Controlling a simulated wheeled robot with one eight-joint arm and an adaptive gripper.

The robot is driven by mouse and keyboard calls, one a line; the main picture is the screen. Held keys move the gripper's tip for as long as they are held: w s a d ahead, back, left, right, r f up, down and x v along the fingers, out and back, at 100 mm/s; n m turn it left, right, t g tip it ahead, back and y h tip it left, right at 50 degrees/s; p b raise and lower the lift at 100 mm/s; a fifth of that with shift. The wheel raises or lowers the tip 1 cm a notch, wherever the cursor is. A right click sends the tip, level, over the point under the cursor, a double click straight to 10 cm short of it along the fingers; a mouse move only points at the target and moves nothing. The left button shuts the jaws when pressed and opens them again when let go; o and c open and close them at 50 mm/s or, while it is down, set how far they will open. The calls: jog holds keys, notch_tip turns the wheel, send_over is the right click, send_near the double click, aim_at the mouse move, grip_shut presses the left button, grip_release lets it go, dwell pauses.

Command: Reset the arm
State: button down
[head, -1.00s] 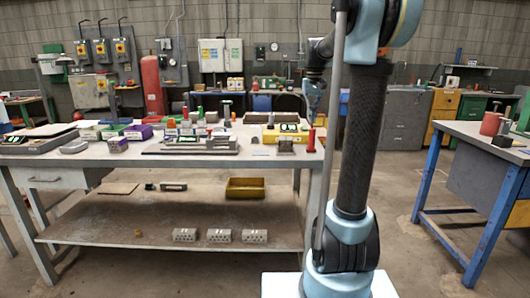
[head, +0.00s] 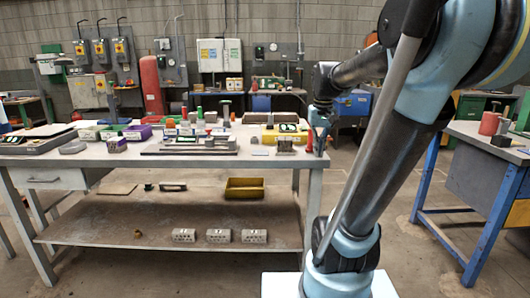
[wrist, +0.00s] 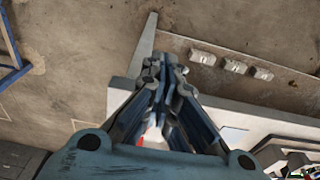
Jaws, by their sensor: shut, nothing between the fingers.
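My gripper (wrist: 160,72) is shut and empty in the wrist view, its fingers closed together and pointing down toward the floor and the bench's end. In the head view my gripper (head: 319,147) is small and dark, by the right end of the workbench (head: 70,157). I cannot tell whether it touches the bench. My arm (head: 385,160) leans up to the right, then bends back left toward the gripper.
Three grey hollow bricks (head: 219,236) lie in a row on the bench's lower shelf (head: 130,222), near a yellow bin (head: 245,188). Tools and boxes crowd the bench top. A blue-legged table (head: 490,215) stands right. Floor between the tables is open.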

jog(key=s+f+t, duration=0.1)
jog(key=s+f, duration=1.5)
jog(key=f, duration=0.1)
jog(key=shift+s+f, duration=0.15)
jog(key=shift+s, duration=0.25)
jog(key=shift+w+f, duration=0.2)
jog(key=shift+w, duration=0.25)
